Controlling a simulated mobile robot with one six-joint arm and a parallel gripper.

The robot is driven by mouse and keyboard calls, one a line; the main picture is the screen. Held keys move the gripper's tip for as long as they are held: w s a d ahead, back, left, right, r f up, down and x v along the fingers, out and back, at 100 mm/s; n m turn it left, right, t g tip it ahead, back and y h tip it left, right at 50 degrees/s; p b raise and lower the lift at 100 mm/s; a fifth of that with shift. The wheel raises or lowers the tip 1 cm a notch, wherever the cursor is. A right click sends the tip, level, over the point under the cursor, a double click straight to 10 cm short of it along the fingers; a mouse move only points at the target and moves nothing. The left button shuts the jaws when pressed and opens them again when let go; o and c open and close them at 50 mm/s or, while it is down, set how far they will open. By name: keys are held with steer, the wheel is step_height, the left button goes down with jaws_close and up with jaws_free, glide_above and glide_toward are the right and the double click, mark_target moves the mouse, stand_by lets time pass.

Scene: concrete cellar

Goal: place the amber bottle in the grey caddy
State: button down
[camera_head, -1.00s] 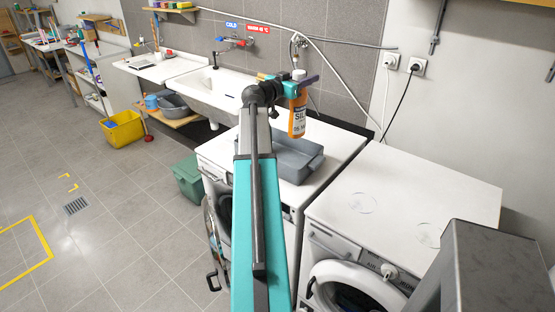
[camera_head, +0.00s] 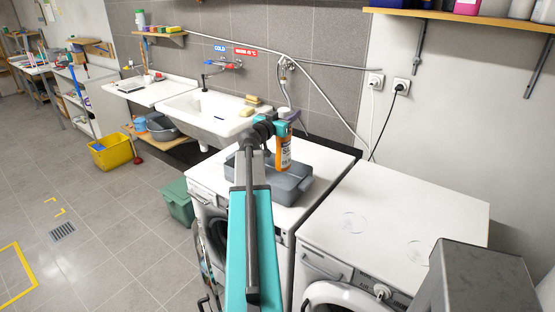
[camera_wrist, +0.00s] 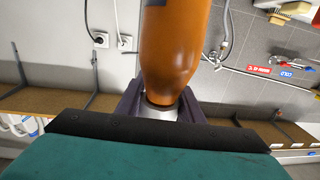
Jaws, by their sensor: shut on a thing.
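The amber bottle (camera_head: 283,153) is upright with a white label, held at its top by my gripper (camera_head: 284,116). In the wrist view the bottle (camera_wrist: 172,55) fills the upper middle, with its pale cap end between the dark jaws of my gripper (camera_wrist: 160,112). The grey caddy (camera_head: 292,186) stands on the left white washing machine. In the head view the bottle overlaps the caddy's back part; whether its base is above the rim or inside cannot be told.
A second white washing machine (camera_head: 400,215) stands to the right, its top clear. A white sink (camera_head: 205,118) is behind left, with sponges on its edge. A wooden shelf (camera_head: 470,14) is at the upper right. A green bin (camera_head: 177,202) stands on the floor.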

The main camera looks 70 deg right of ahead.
mark_target(278, 144)
steer(key=shift+f, duration=2.75)
steer(key=shift+f, duration=1.95)
steer(key=c, duration=1.2)
jaws_free()
steer(key=shift+w+a+b, duration=0.35)
steer(key=shift+a, duration=1.65)
steer(key=shift+w+a+b, duration=0.3)
steer(key=shift+w+a, duration=0.1)
steer(key=shift+a, duration=1.55)
steer(key=shift+w+a+b, duration=0.35)
steer(key=shift+a, duration=1.65)
